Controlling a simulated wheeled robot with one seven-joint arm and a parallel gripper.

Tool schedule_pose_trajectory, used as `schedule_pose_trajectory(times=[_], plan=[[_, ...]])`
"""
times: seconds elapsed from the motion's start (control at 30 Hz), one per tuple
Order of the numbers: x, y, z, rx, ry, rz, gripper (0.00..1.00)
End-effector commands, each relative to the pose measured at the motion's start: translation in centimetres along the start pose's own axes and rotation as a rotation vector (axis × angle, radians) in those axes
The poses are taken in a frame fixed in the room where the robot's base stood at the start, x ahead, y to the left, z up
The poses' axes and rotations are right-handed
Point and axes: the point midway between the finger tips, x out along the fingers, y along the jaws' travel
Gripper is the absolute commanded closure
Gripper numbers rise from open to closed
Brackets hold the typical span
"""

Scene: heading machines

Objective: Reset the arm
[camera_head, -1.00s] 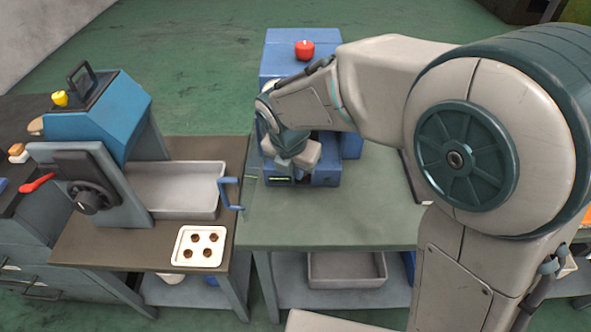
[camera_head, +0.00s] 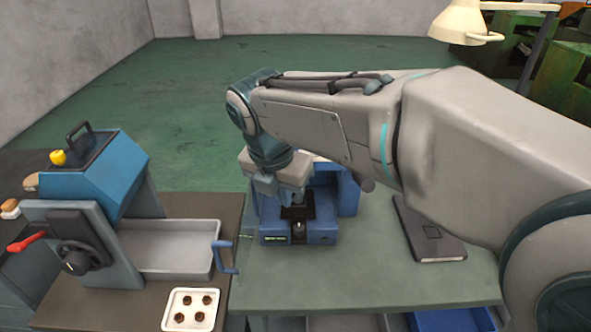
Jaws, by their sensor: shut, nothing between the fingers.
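My arm reaches in from the right and bends down at the wrist. My gripper (camera_head: 283,190) is shut and empty. It points down in front of the blue machine (camera_head: 325,230) on the green-topped table (camera_head: 360,275). The hand and forearm hide most of the machine's upper part. From this view I cannot tell how far the fingers are from the machine's dark front part.
A dark book (camera_head: 432,235) lies right of the blue machine. A lamp (camera_head: 465,22) is behind.

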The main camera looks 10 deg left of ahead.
Motion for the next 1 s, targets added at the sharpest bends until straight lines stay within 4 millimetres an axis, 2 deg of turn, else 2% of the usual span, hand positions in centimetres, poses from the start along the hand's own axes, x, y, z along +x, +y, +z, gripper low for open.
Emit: schedule_pose_trajectory(times=[0.17, 0.27, 0.47, 0.67, 0.8, 1.0], plan=[[-0.1, 0.0, 0.0, 0.0, 0.0, 0.0, 1.0], [0.1, -1.8, 0.6, 0.13, 0.003, 0.0, 1.0], [1.2, -8.2, 2.0, 0.667, 0.02, 0.001, 1.0], [2.4, -14.8, 2.0, 1.258, 0.035, 0.004, 1.0], [3.4, -19.1, 1.2, 1.671, 0.045, 0.005, 1.0], [4.8, -24.4, -0.9, 2.261, 0.061, 0.013, 1.0]])
